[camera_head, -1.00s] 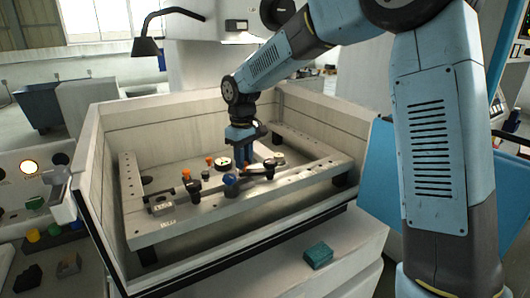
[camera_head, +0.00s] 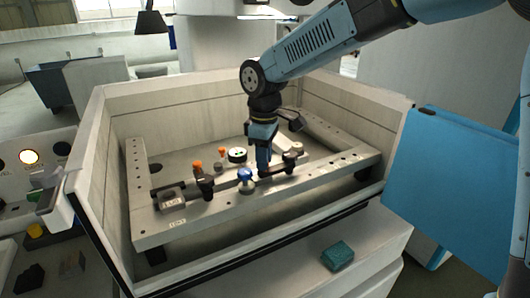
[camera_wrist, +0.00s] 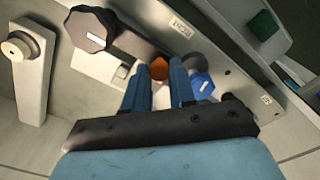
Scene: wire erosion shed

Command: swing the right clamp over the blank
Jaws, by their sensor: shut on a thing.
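My gripper (camera_head: 263,171) points down over the machine's fixture frame, its blue fingers close together at the free end of the right clamp. In the wrist view the right clamp (camera_wrist: 130,45) is a dark bar running from a black faceted knob (camera_wrist: 88,28) to my fingers (camera_wrist: 157,88). Its knob also shows in the head view (camera_head: 291,156), right of my gripper. An orange piece (camera_wrist: 158,69) shows between the fingers. A blue knob (camera_head: 246,178) stands just left of the fingers. The exact grip is partly hidden, and I cannot clearly make out the blank.
The left side holds a black knob (camera_head: 205,184), an orange-topped part (camera_head: 197,166) and a labelled grey block (camera_head: 171,199). A round white dial (camera_head: 237,155) sits behind. Tank walls surround the frame (camera_head: 275,198). A teal block (camera_head: 338,256) lies on the front ledge.

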